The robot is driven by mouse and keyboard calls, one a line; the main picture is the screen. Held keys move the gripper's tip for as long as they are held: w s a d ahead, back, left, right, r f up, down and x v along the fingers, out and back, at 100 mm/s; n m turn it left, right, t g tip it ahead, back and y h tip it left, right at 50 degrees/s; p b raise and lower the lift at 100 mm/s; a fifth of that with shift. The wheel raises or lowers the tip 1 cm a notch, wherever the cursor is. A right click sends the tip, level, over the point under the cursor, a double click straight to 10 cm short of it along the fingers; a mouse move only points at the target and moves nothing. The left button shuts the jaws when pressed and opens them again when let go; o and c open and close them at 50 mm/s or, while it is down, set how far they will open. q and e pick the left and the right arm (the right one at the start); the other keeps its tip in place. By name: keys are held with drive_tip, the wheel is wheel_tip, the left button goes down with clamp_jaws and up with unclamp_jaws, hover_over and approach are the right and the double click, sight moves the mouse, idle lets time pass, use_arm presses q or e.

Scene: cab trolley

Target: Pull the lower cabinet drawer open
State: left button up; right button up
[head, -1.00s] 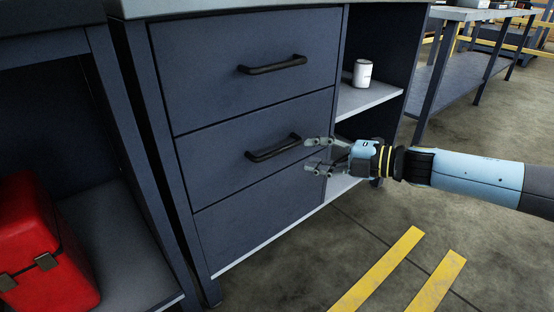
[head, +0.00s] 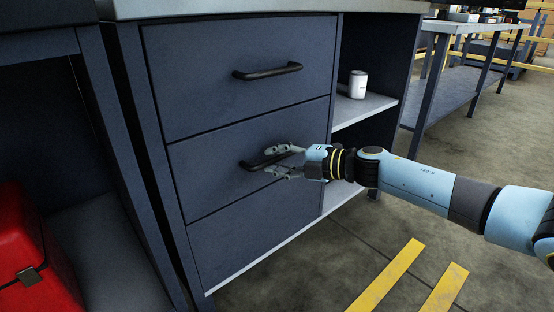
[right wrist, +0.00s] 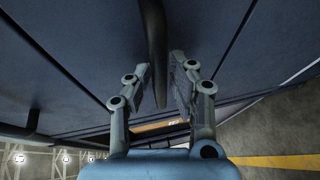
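The lower cabinet drawer (head: 215,180) is a dark blue front, flush with the cabinet. Its black bar handle (head: 250,162) also shows in the right wrist view (right wrist: 154,40). My right gripper (head: 282,161) is at the right end of this handle, one finger above and one below in the head view. In the right wrist view, the open fingers (right wrist: 160,80) stand either side of the bar; the left finger is close to it, and a gap shows at the right one. Contact is unclear. My left gripper is out of view.
The upper drawer (head: 200,95) is closed, with its own bar handle (head: 268,72). A plain panel (head: 250,240) lies below the lower drawer. A white can (head: 357,85) stands on the side shelf (head: 375,108). A red toolbox (head: 25,250) sits at left. The floor in front is clear.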

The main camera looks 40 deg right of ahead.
clamp_jaws()
drive_tip(key=shift+s, duration=0.1)
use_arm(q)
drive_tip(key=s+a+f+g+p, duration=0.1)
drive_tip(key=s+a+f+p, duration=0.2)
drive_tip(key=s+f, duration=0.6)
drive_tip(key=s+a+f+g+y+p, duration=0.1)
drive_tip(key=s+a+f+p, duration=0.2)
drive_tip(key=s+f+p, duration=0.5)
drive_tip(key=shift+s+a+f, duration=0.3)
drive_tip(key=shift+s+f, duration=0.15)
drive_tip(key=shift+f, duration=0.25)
use_arm(e)
drive_tip(key=s+d, duration=0.2)
drive_tip(key=s, duration=2.4)
drive_tip(key=shift+s, duration=0.15)
